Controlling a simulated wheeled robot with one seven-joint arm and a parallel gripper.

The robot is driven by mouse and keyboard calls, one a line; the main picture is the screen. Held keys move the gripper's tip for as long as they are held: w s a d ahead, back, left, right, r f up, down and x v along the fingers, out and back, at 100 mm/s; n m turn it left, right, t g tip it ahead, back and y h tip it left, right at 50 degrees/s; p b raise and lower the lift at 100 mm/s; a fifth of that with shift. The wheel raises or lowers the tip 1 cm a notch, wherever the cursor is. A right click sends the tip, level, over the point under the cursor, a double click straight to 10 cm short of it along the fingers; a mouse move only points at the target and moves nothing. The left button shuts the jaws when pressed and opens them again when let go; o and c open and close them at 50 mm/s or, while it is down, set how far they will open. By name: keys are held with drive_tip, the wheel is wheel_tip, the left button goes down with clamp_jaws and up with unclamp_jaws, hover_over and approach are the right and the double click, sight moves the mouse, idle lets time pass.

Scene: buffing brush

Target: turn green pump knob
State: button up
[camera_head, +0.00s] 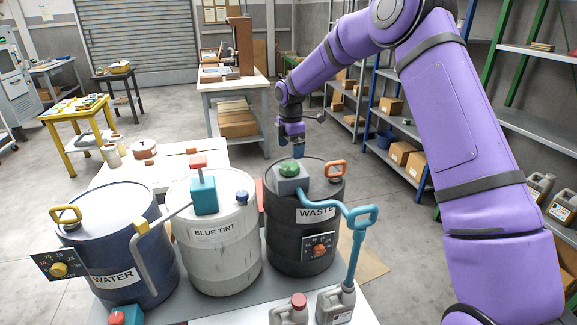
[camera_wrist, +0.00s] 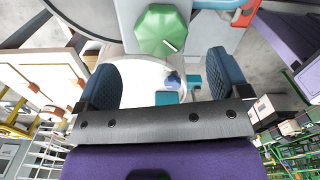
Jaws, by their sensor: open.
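The green pump knob (camera_head: 289,167) sits on a grey pump block on top of the dark drum labelled WASTE (camera_head: 292,235). In the wrist view the green knob (camera_wrist: 160,31) is eight-sided with a pale mark on its face. It lies beyond the fingertips, roughly centred between the two fingers. My gripper (camera_head: 297,152) hangs above and close to the knob in the head view, fingers pointing down. In the wrist view my gripper (camera_wrist: 165,80) is open, with its blue ridged pads wide apart and nothing between them. I cannot tell the exact height gap.
A blue pump pipe (camera_head: 330,205) curves from the block to a can, and an orange handle (camera_head: 334,168) stands right of the knob. The white BLUE TINT drum (camera_head: 214,250) with a teal pump and the WATER drum (camera_head: 118,245) stand left. Shelves stand behind my arm.

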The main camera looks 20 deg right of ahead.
sight(291, 165)
wheel_tip(291, 165, down, 7)
drive_tip(key=shift+d+f, duration=0.1)
idle(0.4)
drive_tip(key=c, duration=0.9)
